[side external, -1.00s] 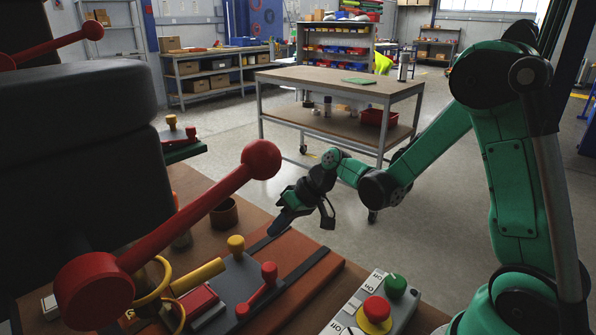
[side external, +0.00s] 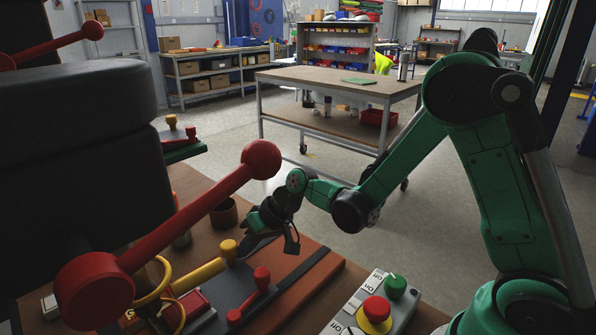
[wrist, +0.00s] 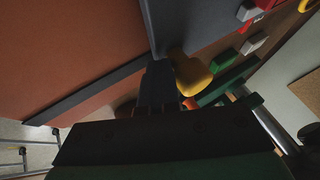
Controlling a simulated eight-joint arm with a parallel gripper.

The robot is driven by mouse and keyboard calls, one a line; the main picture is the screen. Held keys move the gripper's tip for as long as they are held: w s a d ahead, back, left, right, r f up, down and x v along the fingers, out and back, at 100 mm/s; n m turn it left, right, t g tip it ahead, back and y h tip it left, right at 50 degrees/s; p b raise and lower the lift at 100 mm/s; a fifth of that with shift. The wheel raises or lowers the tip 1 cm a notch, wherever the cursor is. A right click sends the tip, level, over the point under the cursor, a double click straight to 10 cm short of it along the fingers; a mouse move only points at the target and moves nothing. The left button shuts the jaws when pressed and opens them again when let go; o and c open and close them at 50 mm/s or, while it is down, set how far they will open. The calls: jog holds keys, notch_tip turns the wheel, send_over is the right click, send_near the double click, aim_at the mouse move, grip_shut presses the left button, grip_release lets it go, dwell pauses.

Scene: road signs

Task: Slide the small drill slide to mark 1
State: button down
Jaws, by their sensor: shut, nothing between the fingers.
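A yellow round knob (side external: 228,249) stands on a grey plate in the side view; I take it to be the small drill slide's handle. The knob also shows in the wrist view (wrist: 193,74). My gripper (side external: 246,243) is shut and empty, low over the plate, just beyond and to the right of the knob. In the wrist view my dark fingers (wrist: 157,82) are close beside the knob; I cannot tell whether they touch it. I cannot make out mark 1 or the slide's track.
A large red lever (side external: 180,228) crosses the near left. A red-handled lever (side external: 254,292) and a yellow cylinder (side external: 197,274) are near the knob. A brown cup (side external: 224,212) stands behind. A button box (side external: 380,305) sits at right.

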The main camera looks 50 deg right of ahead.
aim_at(234, 255)
jog(key=a, duration=0.3)
jog(key=shift+d, duration=0.35)
jog(key=d, duration=0.3)
jog(key=shift+s, duration=0.3)
jog(key=s+d+r+t+h, duration=0.1)
jog(key=s+d+r+h, duration=0.3)
jog(key=s+r, duration=0.6)
jog(key=shift+s+d+r+n+t+h, duration=0.15)
jog(key=shift+s+d+n+t+h, duration=0.25)
jog(key=shift+s, duration=0.55)
jog(key=shift+a, duration=0.15)
dwell(0.9)
